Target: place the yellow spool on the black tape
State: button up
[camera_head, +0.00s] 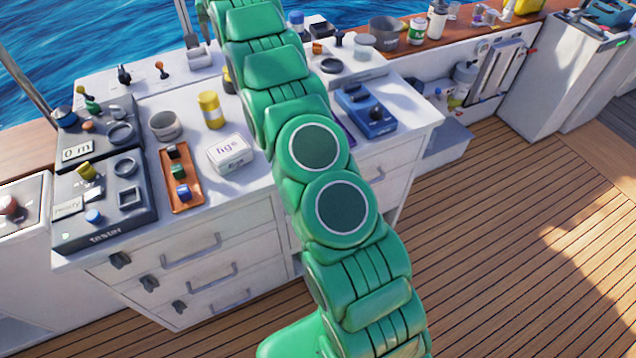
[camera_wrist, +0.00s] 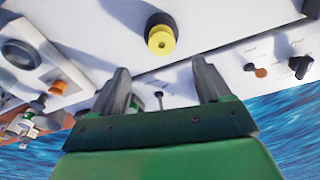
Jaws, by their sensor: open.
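In the wrist view the yellow spool (camera_wrist: 162,41) shows its end with a small centre hole. The black tape (camera_wrist: 158,19) shows as a dark round edge right behind it, and the spool appears to sit on it; contact is hard to judge. In the head view the yellow spool (camera_head: 227,73) and the black tape (camera_head: 229,88) show as a sliver at my arm's left edge, mostly hidden. My gripper (camera_wrist: 163,77) is open and empty, its fingers apart from the spool. My arm hides the gripper in the head view.
A yellow can (camera_head: 210,110), a grey bowl (camera_head: 165,125), a white figs box (camera_head: 231,153) and an orange tray (camera_head: 180,180) stand on the white counter left of my arm. A blue device (camera_head: 367,112) stands right. Small levers (camera_wrist: 262,72) line the counter's sea side.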

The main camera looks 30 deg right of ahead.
jog(key=s+r, duration=0.3)
jog(key=s, duration=0.6)
jog(key=s+a+r+n+g, duration=0.1)
jog(key=s+r, duration=0.3)
jog(key=s, duration=0.6)
jog(key=s+r, duration=0.3)
jog(key=s, duration=0.6)
jog(key=s+f, duration=0.3)
jog(key=s, duration=0.9)
jog(key=s+f+n+g, duration=0.1)
jog(key=s+f, duration=0.2)
jog(key=s, duration=1)
jog(key=s+f+g, duration=0.1)
jog(key=s+f, duration=0.2)
jog(key=s, duration=0.9)
jog(key=shift+s+a+n, duration=0.15)
jog(key=shift+s+n, duration=0.15)
